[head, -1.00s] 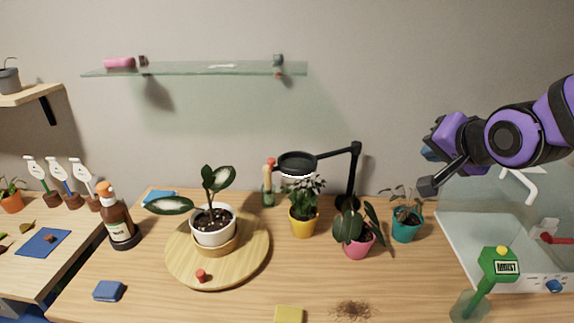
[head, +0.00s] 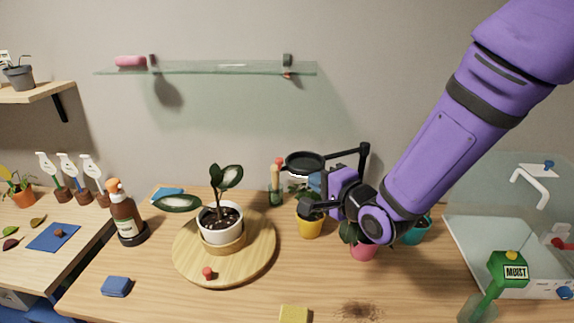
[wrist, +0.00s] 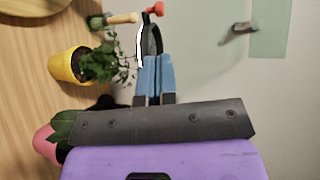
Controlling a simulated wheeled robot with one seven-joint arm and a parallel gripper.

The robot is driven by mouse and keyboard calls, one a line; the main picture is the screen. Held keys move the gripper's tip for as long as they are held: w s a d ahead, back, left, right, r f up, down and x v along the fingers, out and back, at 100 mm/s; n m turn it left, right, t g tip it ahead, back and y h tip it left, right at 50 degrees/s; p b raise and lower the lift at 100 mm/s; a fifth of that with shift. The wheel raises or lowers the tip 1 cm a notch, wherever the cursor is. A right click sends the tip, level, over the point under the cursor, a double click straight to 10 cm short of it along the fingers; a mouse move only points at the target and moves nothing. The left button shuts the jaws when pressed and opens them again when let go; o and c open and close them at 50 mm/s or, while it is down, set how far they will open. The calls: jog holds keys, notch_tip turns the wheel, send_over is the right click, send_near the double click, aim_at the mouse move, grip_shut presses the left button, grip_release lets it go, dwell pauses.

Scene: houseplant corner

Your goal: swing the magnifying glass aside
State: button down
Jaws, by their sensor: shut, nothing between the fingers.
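The magnifying glass (head: 305,163) is a round black-rimmed lens with a white light ring on a jointed black arm, above the yellow-potted plant in the head view. In the wrist view the lens (wrist: 151,40) shows nearly edge-on, just beyond my fingertips. My gripper (head: 315,181) is just below and right of the lens in the head view. Its blue fingers (wrist: 154,62) are together with nothing held. I cannot tell whether they touch the rim. My arm hides the stand's lower part.
The yellow pot (head: 311,226) is below my gripper, and the pink pot (head: 363,252) and teal pot (head: 416,231) are partly behind my arm. A white-potted plant (head: 221,222) stands on a round wooden board (head: 186,251). A glass shelf (head: 210,68) is above.

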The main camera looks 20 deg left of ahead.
aim_at(282, 161)
jog(key=x, duration=1.1)
jog(key=shift+w+a, duration=0.1)
jog(key=shift+w, duration=0.05)
jog(key=shift+w+a+f, duration=0.1)
jog(key=shift+w+a, duration=0.25)
jog(key=shift+a, duration=0.05)
jog(key=shift+w+a, duration=0.25)
jog(key=shift+a, duration=0.1)
jog(key=w+a+m+t+h, duration=0.4)
jog(key=w+a, duration=0.3)
jog(key=w, duration=0.5)
jog(key=shift+a+r+m+t+h, duration=0.3)
jog(key=shift+m+h, duration=0.1)
jog(key=shift+h, duration=0.1)
